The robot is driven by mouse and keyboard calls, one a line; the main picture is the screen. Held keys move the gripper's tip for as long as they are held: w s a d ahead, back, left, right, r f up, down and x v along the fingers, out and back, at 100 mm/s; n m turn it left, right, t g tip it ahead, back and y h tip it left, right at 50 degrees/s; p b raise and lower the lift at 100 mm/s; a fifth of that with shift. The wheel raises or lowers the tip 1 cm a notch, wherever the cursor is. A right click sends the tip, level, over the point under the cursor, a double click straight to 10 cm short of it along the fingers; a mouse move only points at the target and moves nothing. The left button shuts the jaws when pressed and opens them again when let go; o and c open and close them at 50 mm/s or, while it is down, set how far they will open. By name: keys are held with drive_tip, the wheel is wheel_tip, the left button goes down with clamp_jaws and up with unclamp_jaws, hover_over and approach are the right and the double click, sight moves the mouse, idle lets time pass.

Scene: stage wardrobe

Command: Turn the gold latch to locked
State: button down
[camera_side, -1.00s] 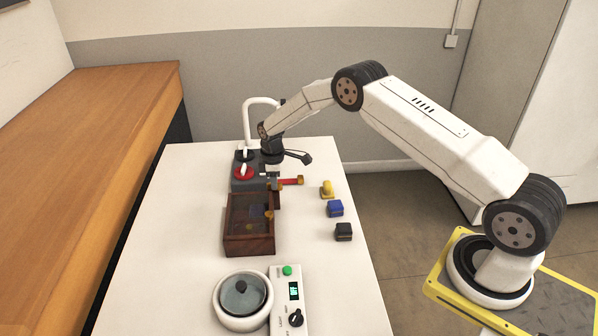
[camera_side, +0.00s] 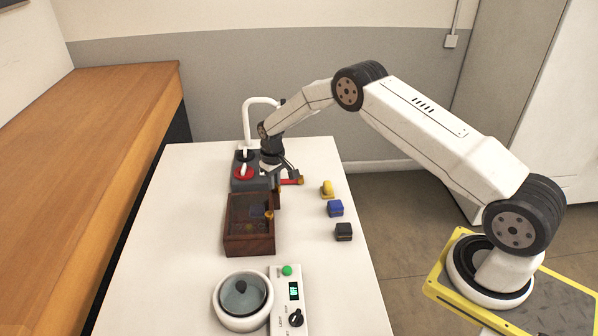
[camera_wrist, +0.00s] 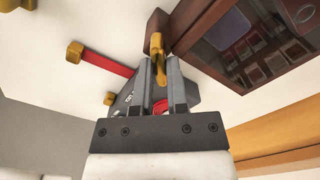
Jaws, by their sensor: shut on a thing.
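The gold latch (camera_wrist: 160,62) is at the corner of a dark wooden box (camera_wrist: 199,20) with a glass lid. In the wrist view my gripper (camera_wrist: 158,62) is shut on the latch, one finger on each side of it. The latch points roughly along the fingers there. In the side view my gripper (camera_side: 275,186) is at the far end of the box (camera_side: 250,245) and hides the latch. Which marking the latch faces cannot be told.
A grey panel with a red knob (camera_side: 243,173) stands behind the box. A yellow piece (camera_side: 327,189), a blue block (camera_side: 335,208) and a black block (camera_side: 343,231) lie right. A lidded pot (camera_side: 242,296) stands in front.

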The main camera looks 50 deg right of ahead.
drive_tip(key=m, duration=0.4)
drive_tip(key=shift+m, duration=0.3)
drive_tip(key=m, duration=0.3)
drive_tip(key=shift+s+m, duration=0.1)
drive_tip(key=shift+m, duration=0.2)
drive_tip(key=c, duration=0.6)
unclamp_jaws()
drive_tip(key=shift+c, duration=0.2)
drive_tip(key=shift+r, duration=0.15)
drive_tip(key=shift+r, duration=3.75)
